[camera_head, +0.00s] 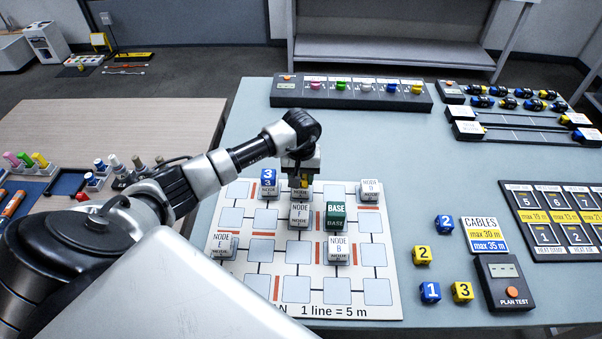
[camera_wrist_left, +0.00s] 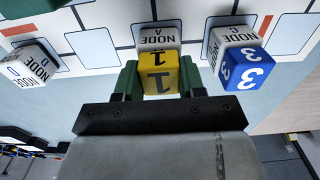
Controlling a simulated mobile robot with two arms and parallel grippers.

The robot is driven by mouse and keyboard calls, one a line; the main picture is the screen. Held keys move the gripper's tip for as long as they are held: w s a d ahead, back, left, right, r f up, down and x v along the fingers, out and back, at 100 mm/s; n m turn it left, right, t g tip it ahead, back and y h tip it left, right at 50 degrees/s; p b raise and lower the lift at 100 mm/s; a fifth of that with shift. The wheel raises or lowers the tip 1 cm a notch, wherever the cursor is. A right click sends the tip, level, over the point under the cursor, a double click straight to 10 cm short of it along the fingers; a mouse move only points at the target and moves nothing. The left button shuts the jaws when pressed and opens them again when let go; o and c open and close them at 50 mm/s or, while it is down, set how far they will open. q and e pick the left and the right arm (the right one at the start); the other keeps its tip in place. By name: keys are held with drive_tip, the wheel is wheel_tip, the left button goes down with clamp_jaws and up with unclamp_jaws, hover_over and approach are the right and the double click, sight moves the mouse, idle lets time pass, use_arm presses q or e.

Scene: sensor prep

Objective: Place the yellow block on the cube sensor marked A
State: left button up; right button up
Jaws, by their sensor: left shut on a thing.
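My left gripper (camera_head: 302,176) is shut on a yellow block (camera_wrist_left: 158,78) marked 1. The wrist view shows the block between the two green fingers of my left gripper (camera_wrist_left: 159,72). In the head view the gripper hides most of the block. My right gripper is not in view.
A blue block (camera_head: 268,174) marked 3 sits on NODE C (camera_wrist_left: 222,42), close beside my gripper. NODE D (camera_head: 370,190), NODE E (camera_head: 222,244), NODE B (camera_head: 339,248) and the green BASE (camera_head: 336,214) stand on the board. Loose yellow and blue blocks (camera_head: 422,255) lie to the right.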

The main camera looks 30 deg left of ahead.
sight(301, 175)
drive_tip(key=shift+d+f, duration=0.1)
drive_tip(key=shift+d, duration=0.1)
use_arm(q)
drive_tip(key=shift+f, duration=0.15)
drive_tip(key=o, duration=0.9)
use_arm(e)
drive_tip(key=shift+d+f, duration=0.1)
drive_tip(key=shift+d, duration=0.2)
use_arm(q)
drive_tip(key=shift+r, duration=0.35)
wheel_tip(301, 175, up, 12)
drive_tip(key=b, duration=0.2)
drive_tip(key=shift+f, duration=0.15)
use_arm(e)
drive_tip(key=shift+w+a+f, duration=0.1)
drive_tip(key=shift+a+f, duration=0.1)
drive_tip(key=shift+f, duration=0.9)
